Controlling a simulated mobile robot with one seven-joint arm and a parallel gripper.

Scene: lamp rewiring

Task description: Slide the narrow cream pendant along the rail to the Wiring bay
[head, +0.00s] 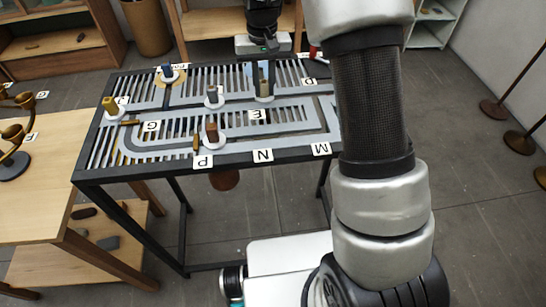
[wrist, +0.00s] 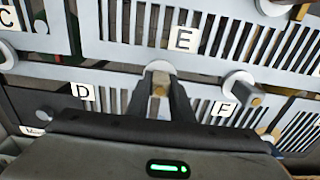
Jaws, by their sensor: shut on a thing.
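The narrow cream pendant (head: 264,89) stands in a slot of the grey slotted rail plate (head: 280,142), near the E label. My gripper (head: 264,84) comes down on it from above and is shut on it. In the wrist view my two dark fingers (wrist: 160,98) stand on either side of the pendant (wrist: 159,88). Its round white base (wrist: 158,68) shows beyond the fingertips, between the D and E labels. My fingers hide part of its body. I cannot tell which part of the plate is the Wiring bay.
In the wrist view a pendant (wrist: 241,87) stands close right of mine. A wooden table (head: 40,190) adjoins left.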

